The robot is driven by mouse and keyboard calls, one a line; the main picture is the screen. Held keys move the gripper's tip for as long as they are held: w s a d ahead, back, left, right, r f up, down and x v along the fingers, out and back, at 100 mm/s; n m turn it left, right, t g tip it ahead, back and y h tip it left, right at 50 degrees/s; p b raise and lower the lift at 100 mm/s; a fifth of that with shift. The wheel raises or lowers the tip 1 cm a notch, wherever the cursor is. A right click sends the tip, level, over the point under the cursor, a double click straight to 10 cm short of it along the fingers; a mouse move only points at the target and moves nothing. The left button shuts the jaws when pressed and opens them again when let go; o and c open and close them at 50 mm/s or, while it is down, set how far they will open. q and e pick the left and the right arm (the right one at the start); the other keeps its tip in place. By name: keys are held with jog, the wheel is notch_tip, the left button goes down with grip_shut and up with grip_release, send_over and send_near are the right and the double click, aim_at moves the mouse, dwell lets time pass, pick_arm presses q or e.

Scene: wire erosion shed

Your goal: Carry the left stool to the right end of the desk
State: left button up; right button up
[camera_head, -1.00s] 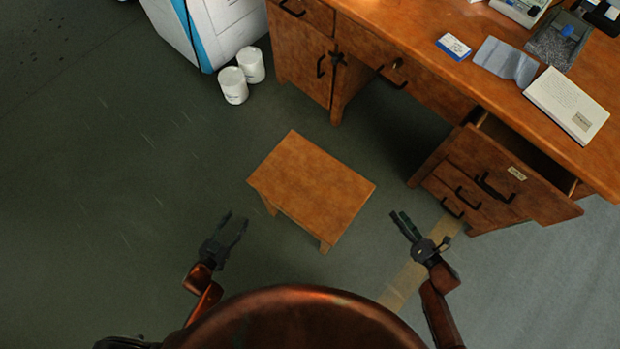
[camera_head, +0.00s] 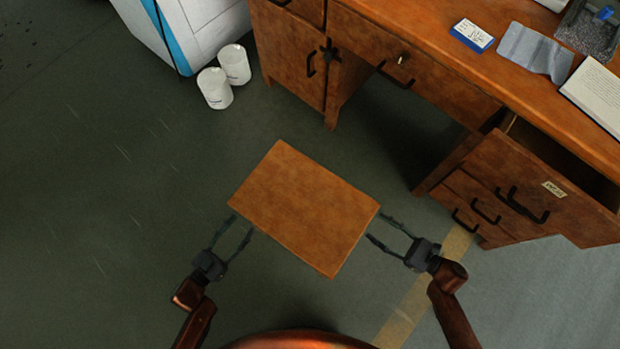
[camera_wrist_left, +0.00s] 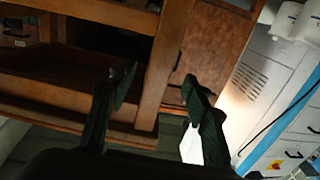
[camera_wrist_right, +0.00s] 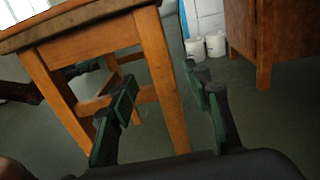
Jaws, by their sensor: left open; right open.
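One wooden stool (camera_head: 304,208) stands on the floor in front of the desk, and no second stool shows. In the head view my left gripper (camera_head: 241,225) is open at the stool's left corner. My right gripper (camera_head: 378,228) is open at its right corner. Neither visibly grips it. In the left wrist view a stool leg (camera_wrist_left: 163,65) shows between the open fingers (camera_wrist_left: 158,80). In the right wrist view another stool leg (camera_wrist_right: 163,80) shows between the fingers (camera_wrist_right: 165,80). The seat hides the legs in the head view. The desk (camera_head: 440,88) runs along the upper right.
A desk drawer (camera_head: 520,180) stands pulled out at the right. Two white containers (camera_head: 215,89) stand beside a white and blue cabinet (camera_head: 205,25) at the upper left. A blue box (camera_head: 472,35) and an open book (camera_head: 598,92) lie on the desk. The floor at left is clear.

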pick_arm(q)
jog(key=x, duration=0.7)
pick_arm(e)
jog(key=x, duration=0.7)
pick_arm(q)
jog(key=shift+c, duration=0.4)
pick_arm(e)
jog(key=shift+c, duration=0.4)
pick_arm(q)
grip_shut()
pick_arm(e)
grip_shut()
pick_arm(q)
jog(key=shift+w+r, duration=0.15)
jog(key=shift+r, duration=0.2)
pick_arm(e)
jog(key=shift+w+r, duration=0.15)
jog(key=shift+r, duration=0.15)
